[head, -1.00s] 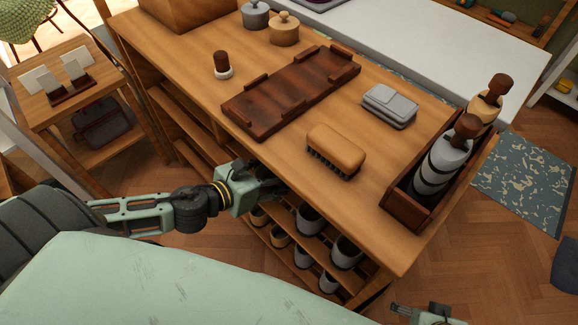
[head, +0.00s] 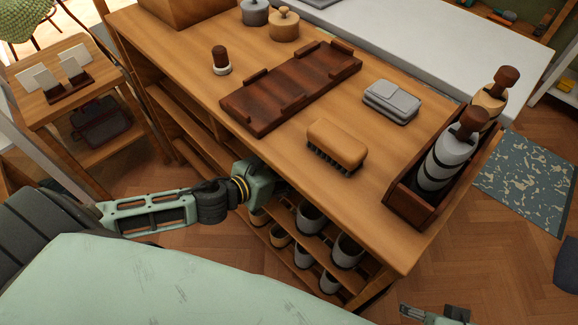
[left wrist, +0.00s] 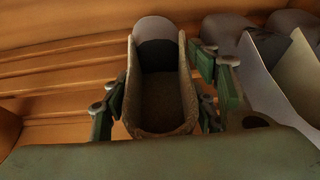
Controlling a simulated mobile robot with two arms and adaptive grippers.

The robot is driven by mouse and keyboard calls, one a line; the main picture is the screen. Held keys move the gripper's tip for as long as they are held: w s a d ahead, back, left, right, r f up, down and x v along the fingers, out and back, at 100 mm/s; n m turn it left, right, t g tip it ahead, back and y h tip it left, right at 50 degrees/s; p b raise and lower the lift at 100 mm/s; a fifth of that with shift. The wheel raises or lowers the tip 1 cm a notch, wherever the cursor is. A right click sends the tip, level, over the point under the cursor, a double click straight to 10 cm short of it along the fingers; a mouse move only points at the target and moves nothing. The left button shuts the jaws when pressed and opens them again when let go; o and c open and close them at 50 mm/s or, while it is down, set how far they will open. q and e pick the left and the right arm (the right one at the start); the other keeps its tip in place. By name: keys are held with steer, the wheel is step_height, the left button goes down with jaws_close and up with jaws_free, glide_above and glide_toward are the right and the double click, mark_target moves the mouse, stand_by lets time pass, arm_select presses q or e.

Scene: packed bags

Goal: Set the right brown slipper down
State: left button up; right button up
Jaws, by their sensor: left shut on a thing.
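A brown slipper (left wrist: 160,98) with a grey toe and dark inside is between the fingers of my left gripper (left wrist: 163,85) in the left wrist view. The gripper is shut on it, one finger on each side. The slipper is over a slatted wooden shelf (left wrist: 60,75); I cannot tell whether it touches the slats. In the head view my left gripper (head: 268,185) reaches under the bench top, which hides its fingers and the slipper. My right gripper (head: 435,316) shows only partly at the bottom edge, and its jaws are unclear.
Several grey and tan shoes (head: 347,250) stand on the bench's shelves, and grey ones (left wrist: 255,60) are close right of the slipper. The wooden bench top (head: 270,150) overhangs my left gripper. It carries a brush (head: 337,143), a dark tray (head: 290,90) and a bottle crate (head: 408,203).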

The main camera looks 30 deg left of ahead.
arm_select(q)
steer(key=o, duration=1.6)
steer(key=shift+f, duration=0.1)
